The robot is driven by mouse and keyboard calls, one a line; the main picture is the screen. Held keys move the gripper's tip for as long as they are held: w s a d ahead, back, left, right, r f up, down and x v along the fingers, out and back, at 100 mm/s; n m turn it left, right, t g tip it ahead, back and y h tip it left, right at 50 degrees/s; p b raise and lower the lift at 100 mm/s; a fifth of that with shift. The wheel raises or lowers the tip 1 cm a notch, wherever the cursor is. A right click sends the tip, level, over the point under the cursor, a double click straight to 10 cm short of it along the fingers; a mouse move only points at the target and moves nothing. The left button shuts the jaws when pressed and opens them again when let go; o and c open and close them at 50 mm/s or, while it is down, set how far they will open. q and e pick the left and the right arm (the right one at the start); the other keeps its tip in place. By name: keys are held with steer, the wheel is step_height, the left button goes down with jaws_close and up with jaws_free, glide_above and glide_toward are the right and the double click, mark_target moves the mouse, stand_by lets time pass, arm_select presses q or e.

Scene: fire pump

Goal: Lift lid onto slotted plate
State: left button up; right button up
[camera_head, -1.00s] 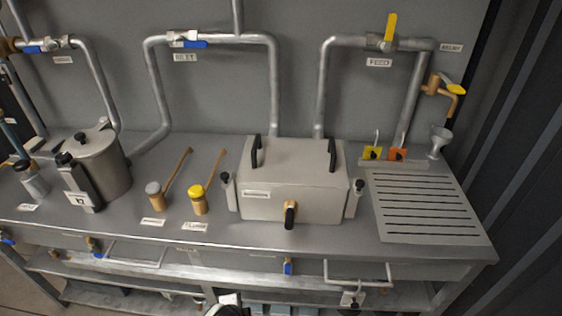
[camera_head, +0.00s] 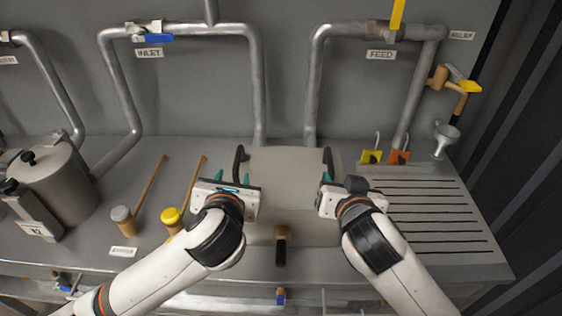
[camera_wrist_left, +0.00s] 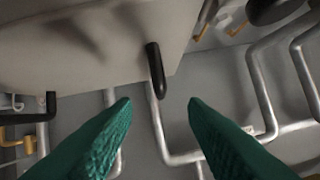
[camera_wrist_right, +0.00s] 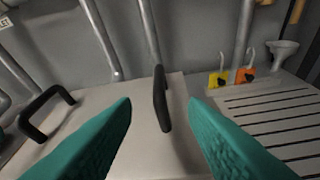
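The grey box with its lid (camera_head: 285,165) stands mid-bench, its front partly hidden by my arms. The lid has a black left handle (camera_head: 239,158) and a black right handle (camera_head: 328,158). My left gripper (camera_head: 232,178) is open at the left handle, which shows between and beyond its teal fingers in the left wrist view (camera_wrist_left: 155,72). My right gripper (camera_head: 327,177) is open at the right handle, which stands between its fingers in the right wrist view (camera_wrist_right: 161,100). Neither visibly touches its handle. The slotted plate (camera_head: 425,185) lies right of the box, partly behind my right arm.
Yellow (camera_head: 371,157) and orange (camera_head: 399,158) tags and a funnel (camera_head: 445,138) stand behind the plate. Left of the box are a yellow-topped tool (camera_head: 172,216), a grey-topped tool (camera_head: 122,214) and a metal pot (camera_head: 60,185). Pipes line the back wall. The plate's top looks clear.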

mark_target(237, 163)
arm_select(q)
steer(key=shift+w, duration=0.2)
arm_select(e)
steer(key=shift+w, duration=0.2)
arm_select(q)
steer(key=x, duration=1)
steer(key=shift+w, duration=0.3)
arm_select(e)
steer(key=x, duration=1)
steer(key=shift+w, duration=0.3)
arm_select(q)
jaws_close()
arm_select(e)
jaws_close()
arm_select(q)
steer(key=shift+d+r, duration=0.1)
steer(key=shift+r, duration=0.1)
arm_select(e)
steer(key=shift+w+r, duration=0.1)
steer(key=shift+r, duration=0.1)
